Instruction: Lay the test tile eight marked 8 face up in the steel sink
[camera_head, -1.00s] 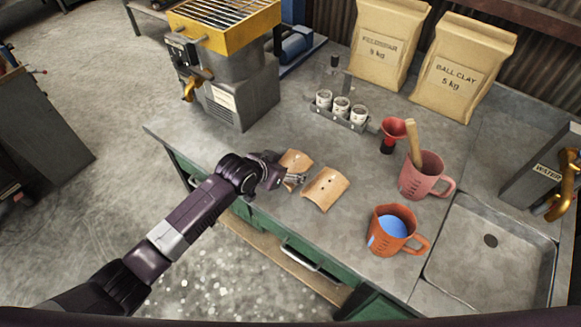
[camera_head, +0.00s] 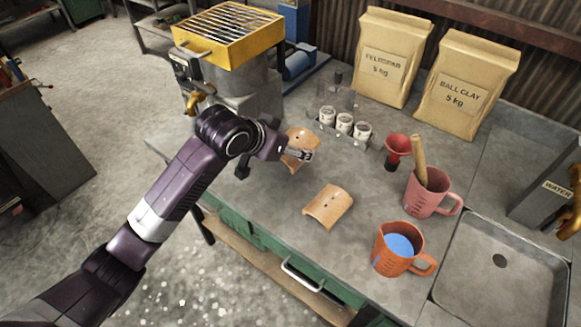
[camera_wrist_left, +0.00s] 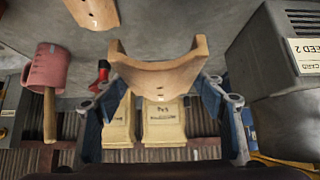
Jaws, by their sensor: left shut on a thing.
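My left gripper (camera_head: 298,155) is shut on a curved terracotta tile (camera_head: 300,143) and holds it above the worktop. In the left wrist view this tile (camera_wrist_left: 158,72) spans between the two blue fingers, and no number can be read on it. A second curved tile (camera_head: 328,207) lies arched on the worktop, apart from the gripper. Small dark holes show on it, but no number. The steel sink (camera_head: 478,287) is at the lower right, with a dark drain and nothing seen in it. My right gripper is not in view.
An orange jug of blue liquid (camera_head: 397,250) and a pink jug with a wooden handle (camera_head: 428,192) stand between the tiles and the sink. A red funnel (camera_head: 396,150), a rack of jars (camera_head: 344,125) and two paper bags (camera_head: 462,85) stand behind. A grey machine (camera_head: 240,98) is at the left.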

